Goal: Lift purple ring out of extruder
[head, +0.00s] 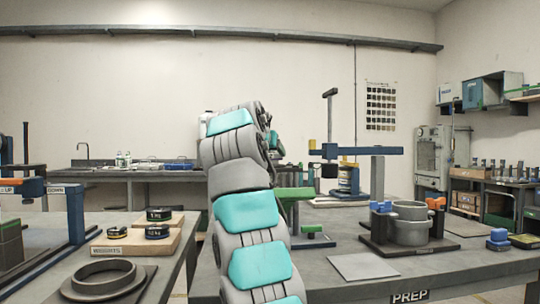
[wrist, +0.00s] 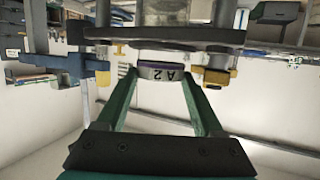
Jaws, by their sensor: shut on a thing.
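In the wrist view the green fingers of my gripper (wrist: 161,72) reach up to a pale grey-lavender curved piece (wrist: 164,73) with a dark label. The gripper is shut on this piece. It sits against the underside, as pictured, of a dark round plate (wrist: 165,37), and I cannot tell whether they touch. Blue and yellow clamp parts (wrist: 218,77) stand on either side. I cannot make out a whole purple ring, and which fixture is the extruder is unclear. In the head view my arm hides most of the gripper area.
A grey cylinder fixture (head: 410,222) with blue and orange clamps stands on the right PREP bench (head: 455,264). A blue-armed post (head: 377,172) rises behind it. A grey flat plate (head: 364,267) lies in front. On the left bench are a dark ring (head: 103,290) and black pucks (head: 158,214).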

